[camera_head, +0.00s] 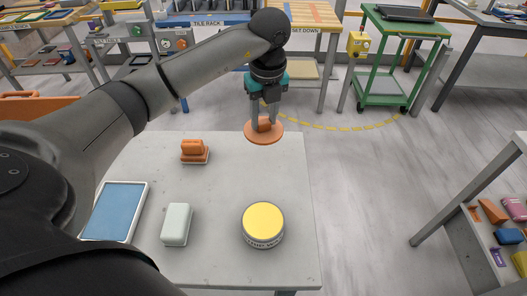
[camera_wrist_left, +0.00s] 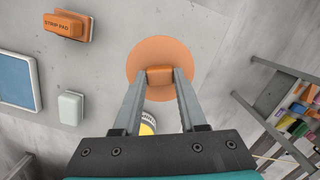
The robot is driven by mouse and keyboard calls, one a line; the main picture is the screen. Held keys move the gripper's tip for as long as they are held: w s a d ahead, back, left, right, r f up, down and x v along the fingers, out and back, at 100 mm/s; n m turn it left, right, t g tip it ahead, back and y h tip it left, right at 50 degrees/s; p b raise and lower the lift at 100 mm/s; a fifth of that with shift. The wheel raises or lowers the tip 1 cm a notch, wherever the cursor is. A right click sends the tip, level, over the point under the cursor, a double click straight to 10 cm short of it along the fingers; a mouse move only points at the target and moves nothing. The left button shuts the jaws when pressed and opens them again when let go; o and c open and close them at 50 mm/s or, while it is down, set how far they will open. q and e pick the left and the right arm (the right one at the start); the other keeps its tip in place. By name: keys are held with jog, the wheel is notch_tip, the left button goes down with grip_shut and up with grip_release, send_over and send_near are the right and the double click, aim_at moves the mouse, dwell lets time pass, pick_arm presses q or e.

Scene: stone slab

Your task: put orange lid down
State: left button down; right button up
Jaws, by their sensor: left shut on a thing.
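The orange lid (camera_head: 264,136) is a flat round disc with a raised block handle in its middle. My left gripper (camera_head: 264,124) is shut on that handle, near the far right corner of the stone slab. In the left wrist view the lid (camera_wrist_left: 160,55) lies beyond the fingertips, with the handle between my left gripper's fingers (camera_wrist_left: 160,77). I cannot tell whether the lid touches the slab or hangs above it. A round tin with a yellow top (camera_head: 263,223) stands at the front right of the slab. My right gripper is not in view.
The pale slab (camera_head: 225,170) also bears an orange strip pad block (camera_head: 194,151), a whitish block (camera_head: 177,224) and a blue-faced tray (camera_head: 116,211). The slab's middle is clear. A shelf with small items (camera_head: 490,212) stands at right.

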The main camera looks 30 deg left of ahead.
aim_at(265, 133)
pick_arm(q)
notch_tip(265, 133, down, 6)
jog(key=shift+f+b, duration=0.3)
jog(key=shift+f, duration=0.2)
notch_tip(265, 133, down, 4)
jog(key=shift+f+b, duration=0.1)
jog(key=shift+b, duration=0.2)
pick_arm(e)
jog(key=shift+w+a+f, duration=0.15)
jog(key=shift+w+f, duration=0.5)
pick_arm(q)
jog(key=shift+f, duration=0.1)
jog(key=shift+c, duration=2.3)
grip_release()
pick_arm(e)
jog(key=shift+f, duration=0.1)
